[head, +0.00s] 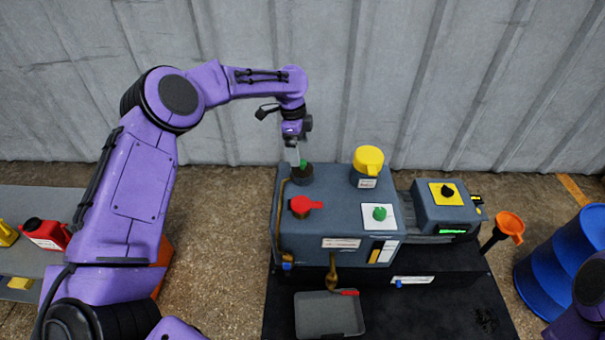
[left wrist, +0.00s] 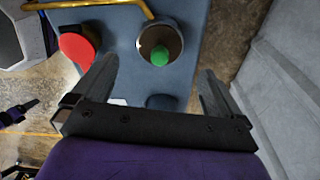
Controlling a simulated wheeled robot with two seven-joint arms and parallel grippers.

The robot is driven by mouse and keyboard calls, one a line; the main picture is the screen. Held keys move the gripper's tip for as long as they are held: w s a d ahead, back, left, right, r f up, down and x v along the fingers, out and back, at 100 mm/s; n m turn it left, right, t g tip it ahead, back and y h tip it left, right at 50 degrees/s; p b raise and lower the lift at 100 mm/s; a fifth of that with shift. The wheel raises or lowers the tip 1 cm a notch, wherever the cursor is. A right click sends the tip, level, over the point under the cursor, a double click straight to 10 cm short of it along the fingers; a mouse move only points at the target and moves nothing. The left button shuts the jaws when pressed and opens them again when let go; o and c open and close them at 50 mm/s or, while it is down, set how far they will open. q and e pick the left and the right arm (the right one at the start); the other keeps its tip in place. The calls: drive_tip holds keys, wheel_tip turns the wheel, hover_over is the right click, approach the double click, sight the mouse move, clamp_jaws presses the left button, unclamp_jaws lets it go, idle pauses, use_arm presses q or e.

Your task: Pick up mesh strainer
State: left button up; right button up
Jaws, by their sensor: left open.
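A round dark port (head: 303,177) with a small green knob (head: 303,163) stands at the back left of the grey-blue machine (head: 325,222). In the left wrist view the green knob (left wrist: 160,56) sits inside the round metallic rim (left wrist: 176,38). This looks like the mesh strainer with its green handle; its mesh is hidden. My left gripper (head: 294,155) is just above and beside it in the head view. In the left wrist view my left gripper (left wrist: 158,78) is open and empty, with the knob ahead between the fingers, apart from both. My right gripper is out of view.
A red cap (head: 303,207), a yellow cap (head: 368,160) and another green knob (head: 380,213) stand on the machine nearby. A grey tray (head: 329,316) lies in front. An orange funnel (head: 510,224) and blue barrel (head: 565,262) are at right. A corrugated wall (head: 400,80) rises behind.

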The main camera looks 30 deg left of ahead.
sight(302, 161)
use_arm(q)
drive_tip(key=f, duration=0.2)
drive_tip(key=f+b, duration=0.1)
drive_tip(key=f, duration=0.1)
drive_tip(key=d+f+b, duration=0.1)
drive_tip(key=f, duration=0.1)
drive_tip(key=shift+w+d+f, duration=0.1)
drive_tip(key=shift+w+f, duration=0.1)
drive_tip(key=shift+r, duration=0.1)
drive_tip(key=c, duration=1.1)
drive_tip(key=shift+r, duration=0.1)
